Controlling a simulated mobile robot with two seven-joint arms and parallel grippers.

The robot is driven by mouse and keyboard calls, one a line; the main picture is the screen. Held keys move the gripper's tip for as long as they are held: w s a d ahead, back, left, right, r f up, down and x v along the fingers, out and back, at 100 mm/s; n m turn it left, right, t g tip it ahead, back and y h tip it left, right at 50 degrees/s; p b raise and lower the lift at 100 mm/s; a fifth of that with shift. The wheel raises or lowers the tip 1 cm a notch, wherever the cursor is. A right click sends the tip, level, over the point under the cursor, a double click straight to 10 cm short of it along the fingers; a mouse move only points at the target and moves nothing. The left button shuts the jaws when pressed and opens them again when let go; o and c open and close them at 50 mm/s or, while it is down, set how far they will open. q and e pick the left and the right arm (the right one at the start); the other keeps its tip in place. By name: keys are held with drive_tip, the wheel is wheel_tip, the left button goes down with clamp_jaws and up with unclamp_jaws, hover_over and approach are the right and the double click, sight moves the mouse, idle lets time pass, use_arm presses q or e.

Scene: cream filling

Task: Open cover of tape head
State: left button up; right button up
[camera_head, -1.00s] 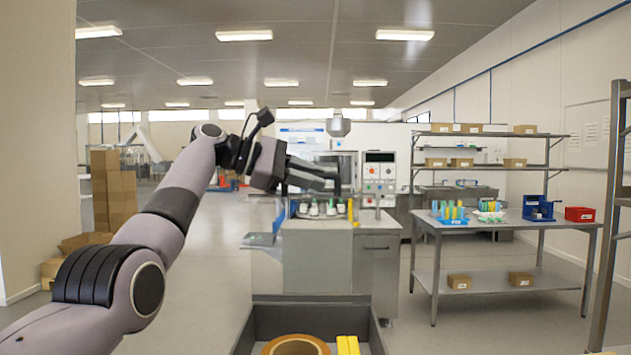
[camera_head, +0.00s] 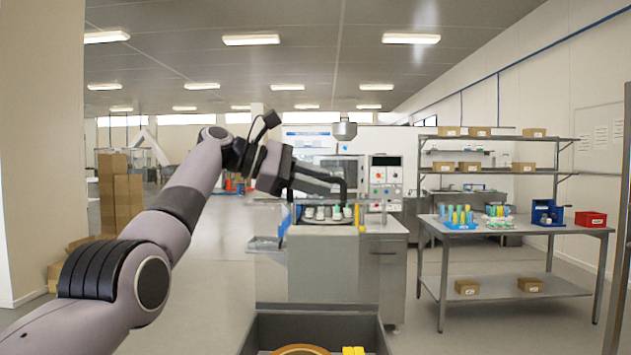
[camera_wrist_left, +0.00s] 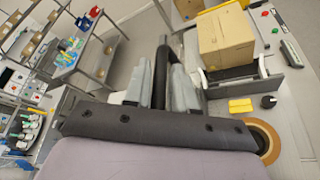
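My left gripper (camera_head: 326,186) reaches in from the left above the front of the grey machine. Its two grey fingers stand apart in the head view, and they show at the middle of the left wrist view (camera_wrist_left: 160,84). A black bent bar (camera_head: 346,188) shows at the fingertips, and in the left wrist view it runs between the fingers (camera_wrist_left: 162,66); I cannot tell whether they touch it. A tape roll (camera_head: 300,350) and a yellow piece (camera_head: 353,351) lie low in the head view. I cannot make out a tape head cover. My right gripper is not in view.
The grey machine (camera_head: 335,265) carries several small white containers and stands beside a control panel (camera_head: 385,175). A work table (camera_head: 520,232) with bottles and bins is at right. The left wrist view shows a cardboard box (camera_wrist_left: 226,38). Floor is clear between machine and work table.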

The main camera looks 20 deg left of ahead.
sight(279, 201)
use_arm(q)
drive_tip(key=b+v, duration=0.1)
drive_tip(key=v, duration=0.6)
drive_tip(key=shift+r, duration=0.1)
idle(0.5)
